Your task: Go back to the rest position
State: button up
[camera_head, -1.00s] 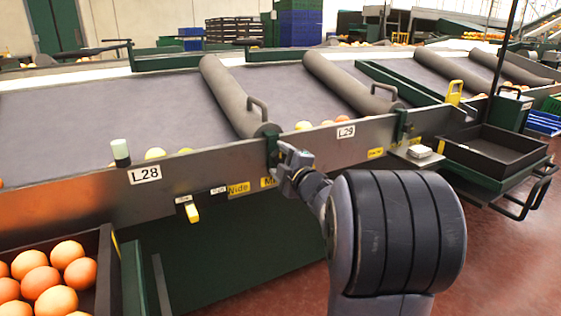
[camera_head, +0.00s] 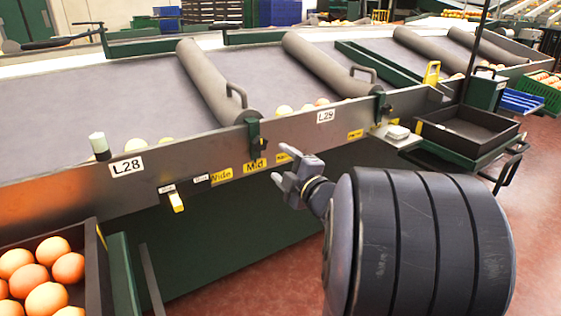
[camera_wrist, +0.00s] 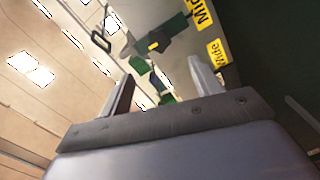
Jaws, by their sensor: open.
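My gripper (camera_head: 296,169) is in front of the sorting table's metal front rail (camera_head: 225,155), below and right of the "Mid" label. Its two fingers are apart and nothing shows between them. I cannot tell the exact gap between the gripper and the rail.
An empty dark tray (camera_head: 470,135) is at the right. Padded rollers (camera_head: 210,85) cross the table, and several fruits lie along its front edge. The red floor (camera_head: 530,190) at the right is clear.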

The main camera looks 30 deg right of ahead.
aim_at(260, 145)
jog(key=w+b, duration=0.1)
jog(key=w, duration=0.4)
jog(key=w+b, duration=0.1)
jog(key=w, duration=0.4)
jog(key=shift+w+a, duration=0.2)
jog(key=shift+w, duration=0.2)
jog(key=shift+s, duration=0.1)
